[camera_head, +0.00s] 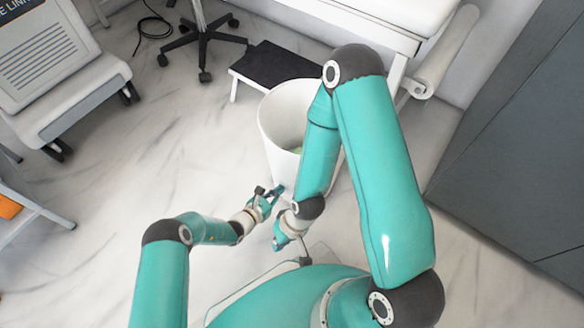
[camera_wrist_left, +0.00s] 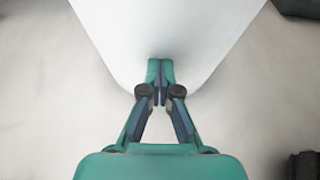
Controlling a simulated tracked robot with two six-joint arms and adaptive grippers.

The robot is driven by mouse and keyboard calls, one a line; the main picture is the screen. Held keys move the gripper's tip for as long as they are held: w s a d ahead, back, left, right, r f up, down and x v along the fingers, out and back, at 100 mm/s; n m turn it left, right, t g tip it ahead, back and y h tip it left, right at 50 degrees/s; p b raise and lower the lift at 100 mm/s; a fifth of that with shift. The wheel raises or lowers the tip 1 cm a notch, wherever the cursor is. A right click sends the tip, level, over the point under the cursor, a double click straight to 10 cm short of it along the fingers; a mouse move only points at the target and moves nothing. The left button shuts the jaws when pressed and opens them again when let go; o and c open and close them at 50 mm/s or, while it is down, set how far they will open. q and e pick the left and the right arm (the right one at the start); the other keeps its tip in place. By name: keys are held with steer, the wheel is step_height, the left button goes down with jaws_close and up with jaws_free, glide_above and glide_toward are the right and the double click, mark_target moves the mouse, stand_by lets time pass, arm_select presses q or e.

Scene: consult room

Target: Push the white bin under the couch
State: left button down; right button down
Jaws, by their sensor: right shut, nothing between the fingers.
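The white bin (camera_head: 281,163) stands upright on the floor, partly hidden by my right arm; it shows pale green inside. In the left wrist view the bin (camera_wrist_left: 165,35) fills the top middle. My left gripper (camera_head: 271,195) is at the bin's lower near side. In the left wrist view its fingertips (camera_wrist_left: 159,80) are together against or just in front of the bin wall; contact is unclear. My right gripper (camera_head: 279,241) is shut and empty, nearer to me than the bin. The white couch (camera_head: 370,18) is at the top, beyond the bin.
A black step stool (camera_head: 277,66) stands just behind the bin, before the couch. A wheeled chair base (camera_head: 202,38) is at the top left, a grey machine (camera_head: 60,70) at the far left. A dark cabinet (camera_head: 520,150) is on the right. Floor left of the bin is clear.

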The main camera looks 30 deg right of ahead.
arm_select(q)
steer(key=shift+w+d+f+b, duration=0.1)
steer(key=shift+w+d+b, duration=0.2)
steer(key=shift+d+b, duration=0.5)
steer(key=shift+w+d+b, duration=0.3)
steer(key=shift+d+b, duration=0.2)
steer(key=shift+d, duration=0.45)
steer(key=shift+w+d, duration=0.1)
steer(key=shift+d, duration=0.2)
steer(key=shift+a+r+p, duration=0.25)
steer(key=shift+a+p, duration=0.15)
steer(key=shift+a, duration=0.05)
steer(key=shift+s+a+f+p, duration=0.1)
steer(key=shift+s+a+p, duration=0.35)
steer(key=shift+a, duration=0.35)
steer(key=shift+s+a+p, duration=0.25)
steer(key=shift+a+p, duration=0.35)
steer(key=shift+a, duration=0.2)
steer(key=shift+s+a+f+p, duration=0.1)
steer(key=shift+s+a+p, duration=0.35)
steer(key=shift+a, duration=0.35)
steer(key=shift+w, duration=0.1)
